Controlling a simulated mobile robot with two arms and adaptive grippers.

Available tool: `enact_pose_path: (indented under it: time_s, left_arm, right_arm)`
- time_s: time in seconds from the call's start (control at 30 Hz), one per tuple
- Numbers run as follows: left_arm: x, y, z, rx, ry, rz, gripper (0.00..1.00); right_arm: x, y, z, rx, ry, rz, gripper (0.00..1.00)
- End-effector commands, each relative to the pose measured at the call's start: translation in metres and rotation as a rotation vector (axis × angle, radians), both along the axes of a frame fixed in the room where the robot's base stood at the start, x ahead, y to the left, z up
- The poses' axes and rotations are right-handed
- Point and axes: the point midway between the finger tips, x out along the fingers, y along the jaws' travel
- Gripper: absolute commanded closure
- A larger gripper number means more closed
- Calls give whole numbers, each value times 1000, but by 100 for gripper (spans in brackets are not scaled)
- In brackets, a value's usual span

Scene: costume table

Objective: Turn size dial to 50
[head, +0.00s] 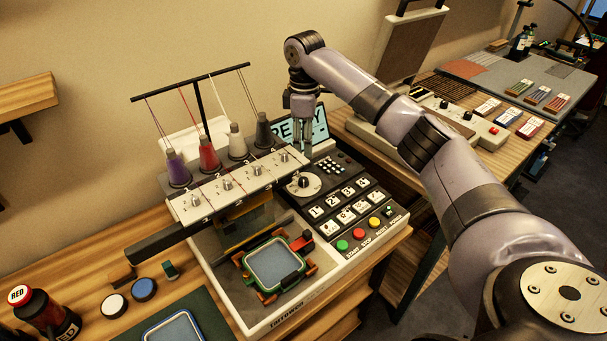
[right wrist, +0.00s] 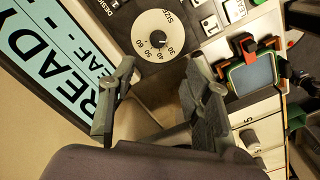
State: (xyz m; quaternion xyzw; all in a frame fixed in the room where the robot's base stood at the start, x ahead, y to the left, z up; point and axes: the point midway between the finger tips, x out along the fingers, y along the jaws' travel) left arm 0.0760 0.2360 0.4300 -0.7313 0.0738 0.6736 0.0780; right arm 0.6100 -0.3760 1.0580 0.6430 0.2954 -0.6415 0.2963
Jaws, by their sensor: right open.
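The size dial (head: 303,183) is a pale round disc with a black centre knob, on the dark control panel of the embroidery machine. In the right wrist view the size dial (right wrist: 151,25) shows printed numbers around its black knob; I cannot tell surely which number it is set to. My right gripper (head: 303,146) points down above the machine, just behind the dial. In the right wrist view its two fingers (right wrist: 160,82) are spread apart, with nothing between them, and the dial lies beyond their tips. My left gripper is not in view.
The READY screen (head: 318,124) stands behind the gripper. The thread-cone head (head: 240,182) is left of the dial, and white buttons (head: 345,200) lie to its right. A green hoop (head: 273,264) sits in front. A second table with a control box (head: 455,115) stands at right.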

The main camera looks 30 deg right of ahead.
Motion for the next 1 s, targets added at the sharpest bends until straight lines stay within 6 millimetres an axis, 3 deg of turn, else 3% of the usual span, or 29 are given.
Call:
enact_pose_path:
  time_s: [0.17, 0.5, 0.7, 1.0]
  left_arm:
    - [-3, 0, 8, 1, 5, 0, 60]
    - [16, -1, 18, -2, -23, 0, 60]
    - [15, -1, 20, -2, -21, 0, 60]
    - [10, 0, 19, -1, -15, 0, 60]
  right_arm:
    - [-1, 0, -40, -1, 5, 0, 55]
    - [0, 0, -104, 0, 3, 0, 55]
    - [0, 0, -120, 0, 0, 0, 55]
    - [0, 0, -122, -1, -1, 1, 55]
